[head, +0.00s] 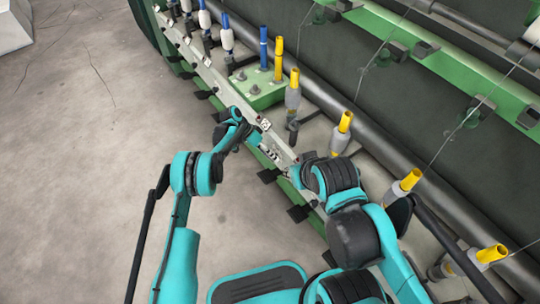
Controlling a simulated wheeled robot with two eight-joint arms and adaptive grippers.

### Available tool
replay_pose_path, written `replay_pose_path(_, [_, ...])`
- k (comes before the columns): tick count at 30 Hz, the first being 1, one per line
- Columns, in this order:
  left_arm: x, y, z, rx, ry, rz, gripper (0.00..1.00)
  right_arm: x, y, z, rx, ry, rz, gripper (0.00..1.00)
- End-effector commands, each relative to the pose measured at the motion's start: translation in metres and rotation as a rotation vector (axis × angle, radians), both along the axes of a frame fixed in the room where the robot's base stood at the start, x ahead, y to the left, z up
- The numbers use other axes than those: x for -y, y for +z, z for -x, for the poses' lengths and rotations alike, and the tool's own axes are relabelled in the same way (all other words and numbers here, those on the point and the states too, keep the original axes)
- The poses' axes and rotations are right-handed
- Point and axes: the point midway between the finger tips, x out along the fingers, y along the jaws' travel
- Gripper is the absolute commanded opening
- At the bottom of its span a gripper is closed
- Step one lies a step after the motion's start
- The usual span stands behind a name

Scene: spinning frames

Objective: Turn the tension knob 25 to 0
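The tension knob 25 cannot be singled out, because the details on the rail are too small to read. A pale rail (218,82) runs diagonally along the front of the spinning frame. It carries a small light block with dark marks (265,125) near its middle. My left gripper (250,130) is at the rail, just left of that block. Its fingers are small and partly hidden by its own wrist, so I cannot tell whether they are open or touching anything. My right arm covers the rail lower down, and its gripper does not show.
Yellow-topped bobbins (343,122) and blue ones (264,48) stand in a row behind the rail. A green box (258,92) sits among them. Dark tabs (268,176) stick out below the rail. The concrete floor (80,150) at left is clear.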

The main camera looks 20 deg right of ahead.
Motion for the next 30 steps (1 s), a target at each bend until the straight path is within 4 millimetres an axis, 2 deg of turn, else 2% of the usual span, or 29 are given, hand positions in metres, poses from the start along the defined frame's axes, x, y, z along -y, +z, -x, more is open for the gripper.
replay_pose_path(11, [-0.002,0.004,-0.002,0.001,0.001,0.0,0.49,0.0,0.0,0.0,0.0,0.0,0.0,0.33])
replay_pose_path(14, [-0.009,0.014,-0.006,0.001,0.002,0.0,0.49,0.0,0.0,0.0,0.0,0.0,0.0,0.33])
replay_pose_path(24, [-0.047,0.072,-0.028,0.001,0.002,0.0,0.49,0.0,0.0,0.0,0.0,0.0,0.0,0.33])
replay_pose_path(30, [-0.06,0.092,-0.036,-0.001,0.001,0.0,0.49,0.0,0.0,0.0,0.0,0.0,0.0,0.33])
